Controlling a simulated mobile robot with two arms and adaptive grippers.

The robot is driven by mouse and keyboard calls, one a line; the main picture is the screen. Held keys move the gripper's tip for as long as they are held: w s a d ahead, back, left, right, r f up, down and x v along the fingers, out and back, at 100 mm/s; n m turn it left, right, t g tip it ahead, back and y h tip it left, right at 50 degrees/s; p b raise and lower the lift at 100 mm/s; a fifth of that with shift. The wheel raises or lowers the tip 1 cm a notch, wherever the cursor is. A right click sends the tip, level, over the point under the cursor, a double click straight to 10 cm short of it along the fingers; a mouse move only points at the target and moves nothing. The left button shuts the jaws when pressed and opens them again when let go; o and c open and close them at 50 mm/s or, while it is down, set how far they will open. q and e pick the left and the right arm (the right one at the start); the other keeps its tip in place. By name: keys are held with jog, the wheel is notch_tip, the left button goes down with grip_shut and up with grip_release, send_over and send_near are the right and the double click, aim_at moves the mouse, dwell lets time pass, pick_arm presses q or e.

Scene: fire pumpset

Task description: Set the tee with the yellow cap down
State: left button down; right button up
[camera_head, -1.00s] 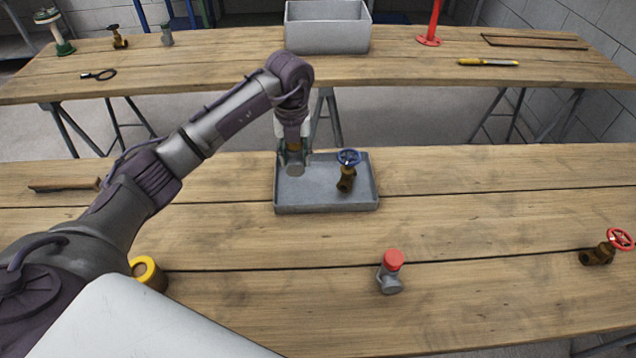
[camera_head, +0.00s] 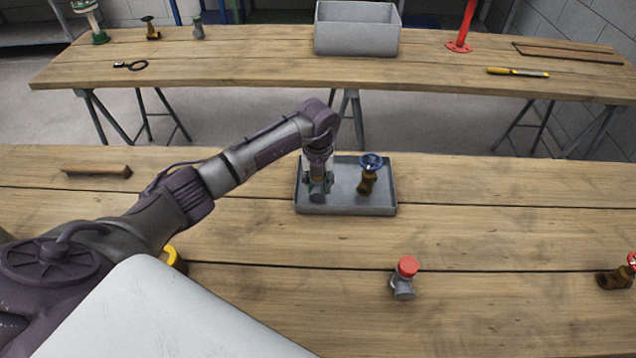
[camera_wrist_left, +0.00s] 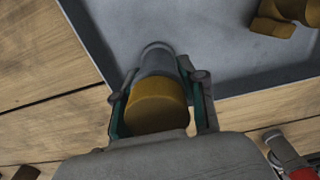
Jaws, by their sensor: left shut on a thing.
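The tee with the yellow cap (camera_wrist_left: 157,103) is between the fingers of my left gripper (camera_wrist_left: 160,110), which is shut on it. In the left wrist view its grey body points away and its yellow cap faces the camera. In the head view my left gripper (camera_head: 318,180) points down over the left part of the grey tray (camera_head: 345,208), with the tee's grey end (camera_head: 317,196) at the tray. I cannot tell whether the tee touches the tray floor. My right gripper is not in view.
A brass valve with a blue handwheel (camera_head: 369,175) stands in the tray, right of the gripper. A tee with a red cap (camera_head: 405,278) is in front on the table. A yellow ring-like thing (camera_head: 174,259) sits partly behind my arm. The tray's middle is bare.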

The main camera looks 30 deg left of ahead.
pick_arm(q)
jog(key=shift+f, duration=0.15)
jog(key=c, duration=0.9)
grip_release()
jog(key=shift+o, duration=1.2)
jog(key=shift+r, duration=0.2)
notch_tip(320, 180, up, 12)
jog(key=shift+b, duration=0.75)
